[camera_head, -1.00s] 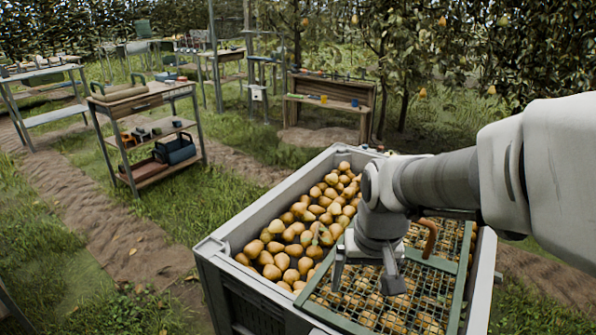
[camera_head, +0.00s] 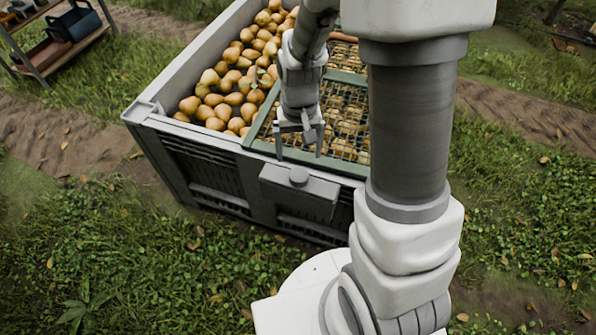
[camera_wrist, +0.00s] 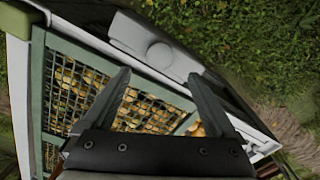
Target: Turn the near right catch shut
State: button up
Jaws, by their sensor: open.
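The grey bin (camera_head: 140,112) holds pears (camera_head: 232,95), partly covered by a green-framed mesh lid (camera_head: 262,128). My gripper (camera_head: 300,150) points down over the lid's near edge, open and empty. In the wrist view its fingers (camera_wrist: 158,76) are spread above the mesh and near rim. My arm hides the bin's near right corner in the head view. In the wrist view a dull green piece (camera_wrist: 16,18) shows at the upper left, by that corner; I cannot tell whether it is the near right catch or how it is turned.
A grey box with a round knob (camera_head: 298,177) juts from the bin's near wall, just below my gripper. It also shows ahead of the fingers in the wrist view (camera_wrist: 160,54). A shelf with a dark blue carrier (camera_head: 72,24) stands far left. Grass surrounds the bin.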

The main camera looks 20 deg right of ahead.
aim_at(299, 174)
notch_tip(299, 174, down, 9)
jog(key=shift+r+b, duration=0.1)
jog(key=shift+b, duration=1.15)
grip_shut()
